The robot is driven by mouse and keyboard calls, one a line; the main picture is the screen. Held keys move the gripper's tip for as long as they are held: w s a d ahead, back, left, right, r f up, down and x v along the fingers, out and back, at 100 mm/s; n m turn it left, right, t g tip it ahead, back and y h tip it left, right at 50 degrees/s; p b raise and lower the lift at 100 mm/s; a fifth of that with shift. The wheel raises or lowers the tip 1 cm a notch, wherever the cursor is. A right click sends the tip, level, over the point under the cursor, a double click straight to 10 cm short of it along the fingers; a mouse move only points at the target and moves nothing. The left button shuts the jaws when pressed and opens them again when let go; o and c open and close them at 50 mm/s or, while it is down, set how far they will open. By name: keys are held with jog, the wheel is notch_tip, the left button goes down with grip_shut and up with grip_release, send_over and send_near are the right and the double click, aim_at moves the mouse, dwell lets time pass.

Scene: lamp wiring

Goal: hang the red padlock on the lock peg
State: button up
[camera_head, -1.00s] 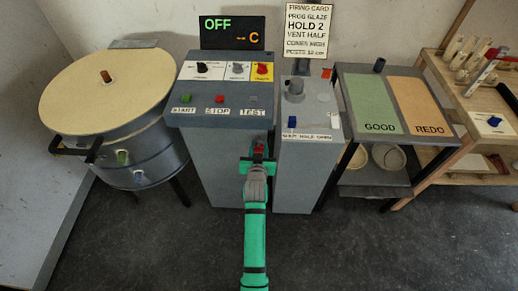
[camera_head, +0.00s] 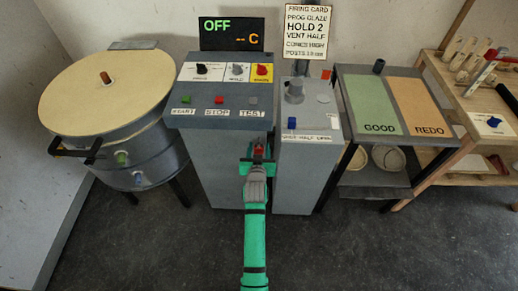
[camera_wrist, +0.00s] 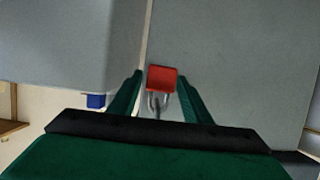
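The red padlock (camera_wrist: 162,78) is between the two fingers of my gripper (camera_wrist: 160,85) in the wrist view. Its grey shackle (camera_wrist: 158,101) points down in that picture, towards the palm. In the head view my gripper (camera_head: 258,156) is in front of the gap between the two grey cabinets, with the red padlock (camera_head: 258,151) small at its tip. The fingers look shut on the padlock's sides, though a narrow gap shows at the left finger. I cannot make out the lock peg.
The control console (camera_head: 215,122) is behind and left of my gripper. A narrower grey cabinet (camera_head: 304,175) with a blue lever (camera_head: 292,122) is to the right. A round kiln (camera_head: 110,90) stands left and a GOOD/REDO table (camera_head: 385,72) right. Open floor lies in front.

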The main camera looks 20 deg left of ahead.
jog(key=shift+o, duration=0.4)
jog(key=shift+s, duration=0.1)
jog(key=shift+s+d, duration=0.1)
jog(key=shift+s, duration=0.1)
jog(key=v, duration=1)
jog(key=shift+s+r, duration=0.1)
jog(key=shift+s, duration=0.05)
